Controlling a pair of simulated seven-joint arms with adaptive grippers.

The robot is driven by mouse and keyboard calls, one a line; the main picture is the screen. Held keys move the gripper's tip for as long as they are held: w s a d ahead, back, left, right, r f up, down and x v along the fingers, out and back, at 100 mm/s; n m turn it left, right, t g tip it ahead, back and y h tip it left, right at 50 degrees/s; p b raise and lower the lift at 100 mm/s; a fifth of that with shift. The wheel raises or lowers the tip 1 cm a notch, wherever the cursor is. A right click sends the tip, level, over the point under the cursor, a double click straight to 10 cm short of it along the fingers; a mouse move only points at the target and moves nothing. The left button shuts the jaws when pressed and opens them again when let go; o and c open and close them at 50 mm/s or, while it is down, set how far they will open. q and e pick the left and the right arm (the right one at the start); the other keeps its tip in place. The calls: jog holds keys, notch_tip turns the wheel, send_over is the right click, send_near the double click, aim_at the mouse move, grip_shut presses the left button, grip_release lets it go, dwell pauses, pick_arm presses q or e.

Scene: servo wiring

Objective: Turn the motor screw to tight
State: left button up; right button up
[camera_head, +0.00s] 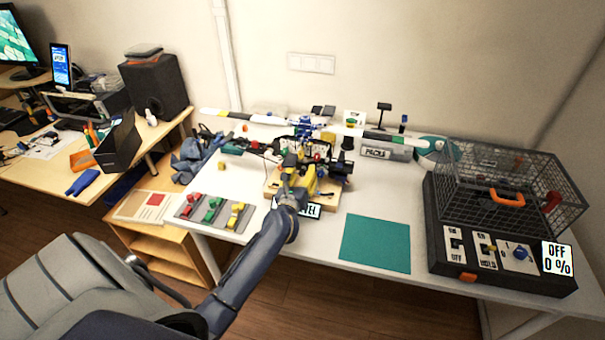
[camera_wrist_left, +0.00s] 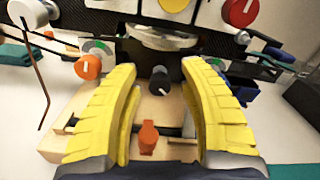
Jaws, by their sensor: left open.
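The wooden motor stand (camera_head: 272,189) sits on the white table, with dark parts mounted on it. My left gripper (camera_head: 298,168) reaches over its front side. In the left wrist view its two yellow fingers (camera_wrist_left: 160,66) are open. A black knob with a white mark (camera_wrist_left: 160,82) shows between the fingers, apart from both. A small orange-red piece (camera_wrist_left: 148,138) stands lower on the wood. I cannot tell which is the motor screw. My right gripper is not in view.
A grey tray with red, green and yellow parts (camera_head: 205,224) lies left of the stand. A green mat (camera_head: 376,244) lies at the right. A wire cage (camera_head: 480,185) on a black control box (camera_head: 455,262) reading OFF 0 % fills the table's right end.

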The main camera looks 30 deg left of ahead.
pick_arm(q)
jog(key=shift+c, duration=0.2)
grip_shut()
jog(key=shift+f+m, duration=0.15)
jog(key=shift+m, duration=0.25)
dwell(0.6)
jog(key=m, duration=0.3)
jog(key=shift+s+m, duration=0.1)
jog(key=shift+m, duration=0.3)
jog(key=shift+f+m, duration=0.1)
jog(key=shift+m, duration=2.5)
